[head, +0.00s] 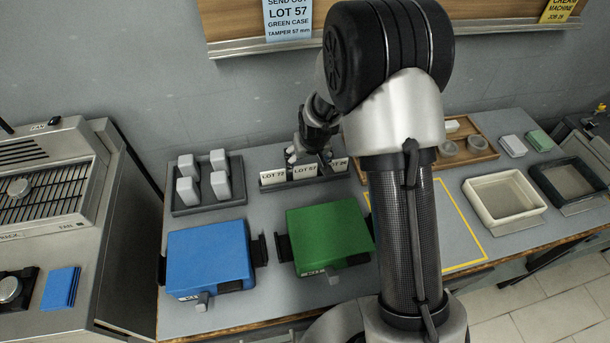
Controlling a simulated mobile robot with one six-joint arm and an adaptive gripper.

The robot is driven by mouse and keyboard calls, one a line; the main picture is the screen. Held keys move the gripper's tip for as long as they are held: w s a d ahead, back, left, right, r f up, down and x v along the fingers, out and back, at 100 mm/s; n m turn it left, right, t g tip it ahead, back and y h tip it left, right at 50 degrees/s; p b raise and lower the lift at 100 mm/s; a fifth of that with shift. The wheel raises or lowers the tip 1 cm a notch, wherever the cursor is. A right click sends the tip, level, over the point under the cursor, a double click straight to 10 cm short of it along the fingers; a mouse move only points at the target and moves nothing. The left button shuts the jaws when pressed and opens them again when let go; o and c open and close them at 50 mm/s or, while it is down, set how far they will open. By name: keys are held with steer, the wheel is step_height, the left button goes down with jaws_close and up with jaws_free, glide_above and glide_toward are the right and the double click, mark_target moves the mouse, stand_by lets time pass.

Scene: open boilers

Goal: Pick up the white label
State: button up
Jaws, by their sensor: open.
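Three white labels stand side by side in a dark holder (318,182) at the back of the bench. The left one (272,177) reads LOT 72 and the middle one (305,170) reads LOT 57. The right label (339,164) is partly hidden by my gripper, and its text ends in what looks like 26. My gripper (309,158) is open, directly over or just behind the labels, near the middle one. I cannot tell whether its fingers touch a label.
A blue case (209,258) and a green case (328,236) lie in front of the holder. A dark tray (236,181) with several pale blocks is at left. A wooden tray (487,124) and a cream-rimmed bin (503,199) are at right. A wall notice (288,16) reads LOT 57, green case.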

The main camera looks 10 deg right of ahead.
mark_target(305, 166)
steer(key=b+x, duration=0.2)
steer(key=x, duration=0.4)
steer(key=shift+w+a+f, duration=0.1)
steer(key=shift+w+f, duration=0.05)
steer(key=shift+f, duration=0.15)
steer(key=shift+r, duration=0.1)
steer(key=shift+c, duration=0.6)
steer(key=c, duration=0.5)
